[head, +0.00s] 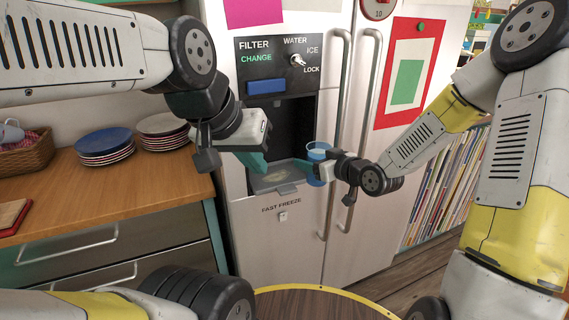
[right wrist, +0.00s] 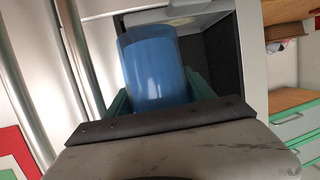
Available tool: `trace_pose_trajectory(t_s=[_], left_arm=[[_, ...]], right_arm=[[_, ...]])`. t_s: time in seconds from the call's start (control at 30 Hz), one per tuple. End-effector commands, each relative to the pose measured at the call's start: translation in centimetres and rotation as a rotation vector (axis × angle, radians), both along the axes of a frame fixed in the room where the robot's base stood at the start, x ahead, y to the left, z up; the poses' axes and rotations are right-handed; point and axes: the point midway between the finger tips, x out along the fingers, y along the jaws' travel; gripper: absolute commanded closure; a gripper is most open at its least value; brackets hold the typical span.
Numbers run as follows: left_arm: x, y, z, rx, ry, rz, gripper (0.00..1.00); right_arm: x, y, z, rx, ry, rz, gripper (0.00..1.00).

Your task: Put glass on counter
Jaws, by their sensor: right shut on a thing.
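A blue glass (head: 318,152) stands upright in front of the fridge's water dispenser. My right gripper (head: 318,168) is shut on it from the right side. In the right wrist view the blue glass (right wrist: 155,68) sits between the teal fingers, close to the gripper's palm; its contents cannot be made out. My left gripper (head: 254,160) is in front of the dispenser's left side, apart from the glass; its finger gap is not clear. The wooden counter (head: 130,192) is at the left, beside the fridge.
Stacked plates, blue-topped (head: 104,143) and white-topped (head: 163,124), stand at the counter's back. A basket (head: 24,152) and a cutting board (head: 10,215) are at its left. The counter's front middle is clear. The fridge handles (head: 335,110) stick out behind the glass.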

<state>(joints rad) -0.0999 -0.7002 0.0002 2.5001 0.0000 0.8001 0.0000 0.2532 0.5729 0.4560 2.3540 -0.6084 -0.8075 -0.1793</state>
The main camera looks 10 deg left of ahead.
Motion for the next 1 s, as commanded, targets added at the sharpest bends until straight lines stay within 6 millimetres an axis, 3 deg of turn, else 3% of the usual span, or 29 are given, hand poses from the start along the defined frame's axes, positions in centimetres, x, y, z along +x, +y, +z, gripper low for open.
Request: trace_pose_trajectory(t_s=[0.3,0.5,0.87,1.0], left_arm=[[0.0,0.0,0.0,0.000,0.000,0.000,1.00],[0.0,0.0,0.0,0.000,0.000,0.000,1.00],[0.0,0.0,0.0,0.000,0.000,0.000,1.00],[0.0,0.0,0.0,0.000,0.000,0.000,1.00]], right_arm=[[3.4,7.2,-0.6,0.003,-0.004,0.006,1.00],[5.5,10.9,-1.0,0.002,-0.004,0.003,1.00],[6.9,13.7,-1.3,0.002,-0.003,0.004,1.00],[6.9,13.7,-3.6,0.001,0.002,0.001,1.00]])
